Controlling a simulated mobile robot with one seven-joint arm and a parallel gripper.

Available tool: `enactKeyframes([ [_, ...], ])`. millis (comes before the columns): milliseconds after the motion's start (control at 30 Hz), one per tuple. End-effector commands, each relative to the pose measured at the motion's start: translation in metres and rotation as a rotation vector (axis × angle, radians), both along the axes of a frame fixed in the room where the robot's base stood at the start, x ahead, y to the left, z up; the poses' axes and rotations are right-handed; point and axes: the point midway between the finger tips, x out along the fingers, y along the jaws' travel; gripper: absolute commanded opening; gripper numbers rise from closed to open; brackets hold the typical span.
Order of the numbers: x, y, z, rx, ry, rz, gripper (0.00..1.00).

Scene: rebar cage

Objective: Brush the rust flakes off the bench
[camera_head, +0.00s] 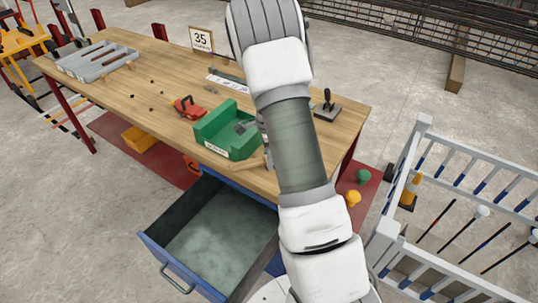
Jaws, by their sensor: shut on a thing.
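The wooden bench (110,85) stands across the left and middle of the head view. Several small dark brown flakes (151,109) lie scattered on its left half. My arm reaches over the right part of the bench and hides much of what is behind it. Only a grey sliver of my gripper (265,132) shows at the arm's left edge, beside the green bin. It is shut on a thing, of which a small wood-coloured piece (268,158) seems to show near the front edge. No bristles are visible. The fingertips are mostly hidden.
A green bin (215,122) with grey contents and a red tool (188,107) stand near the flakes. A grey tray (95,60) is at the far left. A blue drawer (168,262) hangs open in front. A white railing (460,165) is at right.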

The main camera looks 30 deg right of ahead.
Motion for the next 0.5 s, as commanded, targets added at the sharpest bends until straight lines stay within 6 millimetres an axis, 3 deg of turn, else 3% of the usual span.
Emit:
enactKeyframes([
  [500,0.001,-0.001,0.055,-0.001,-0.004,-0.001,0.00],
])
